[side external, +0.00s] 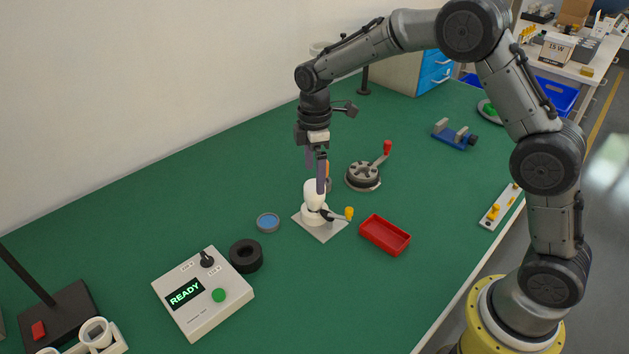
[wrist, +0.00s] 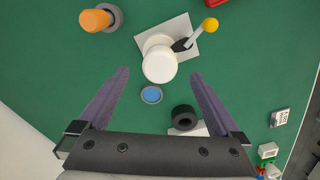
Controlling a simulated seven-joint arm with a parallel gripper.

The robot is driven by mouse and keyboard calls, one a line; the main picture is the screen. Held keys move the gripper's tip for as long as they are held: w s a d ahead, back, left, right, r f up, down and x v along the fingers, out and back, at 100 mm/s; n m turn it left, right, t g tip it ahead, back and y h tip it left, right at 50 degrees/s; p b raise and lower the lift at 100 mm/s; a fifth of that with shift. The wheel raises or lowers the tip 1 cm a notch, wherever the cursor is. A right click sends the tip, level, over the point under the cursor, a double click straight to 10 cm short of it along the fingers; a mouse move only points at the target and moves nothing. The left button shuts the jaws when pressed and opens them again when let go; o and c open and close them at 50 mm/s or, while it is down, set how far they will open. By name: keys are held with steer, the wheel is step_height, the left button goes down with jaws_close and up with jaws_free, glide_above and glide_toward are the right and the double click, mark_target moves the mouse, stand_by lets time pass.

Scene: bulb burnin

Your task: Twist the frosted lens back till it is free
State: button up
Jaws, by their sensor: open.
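The frosted lens (side external: 314,191) is a white rounded dome seated upright on a white holder (side external: 315,217) on a grey square plate (side external: 328,234). In the wrist view the lens (wrist: 159,65) is a white disc that hides part of the holder. My gripper (side external: 316,171) points down over the lens, open and empty. In the wrist view the fingertips (wrist: 159,73) lie to either side of the lens, with green gaps between; their height against it is hard to tell.
An orange knob (wrist: 96,20) stands close by, partly hidden behind a finger in the side view. A blue-centred disc (side external: 268,222), black ring (side external: 246,257), red tray (side external: 392,243) and crank fixture (side external: 362,175) surround the plate. The control box (side external: 203,293) displays READY.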

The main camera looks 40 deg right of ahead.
mark_target(309, 187)
steer(key=shift+f, duration=1.75)
steer(key=shift+c, duration=0.2)
steer(key=c, duration=1.3)
steer(key=n, duration=0.3)
steer(key=shift+n, duration=0.4)
steer(key=shift+c, duration=0.2)
steer(key=shift+n, duration=0.6)
steer(key=n, duration=0.3)
